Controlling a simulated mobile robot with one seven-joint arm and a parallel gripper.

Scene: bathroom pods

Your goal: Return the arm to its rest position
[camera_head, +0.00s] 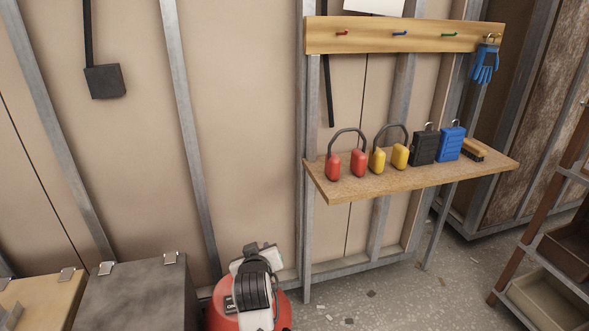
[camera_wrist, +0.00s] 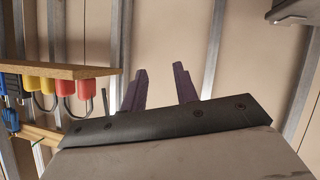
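My gripper (camera_wrist: 160,78) shows in the wrist view with its two dark purple fingers apart and nothing between them. Behind the fingers are the beige wall panel (camera_wrist: 205,30) and metal studs. The fingers touch nothing that I can see. The wrist view is upside down against the head view. In the head view I cannot make out the gripper's fingers.
A wooden shelf (camera_head: 395,183) holds red ear defenders (camera_head: 333,166), yellow ear defenders (camera_head: 399,156), a black case (camera_head: 424,147) and a blue case (camera_head: 449,143). Blue gloves (camera_head: 485,66) hang above. A rack (camera_head: 551,235) stands right. Boxes (camera_head: 140,297) stand lower left.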

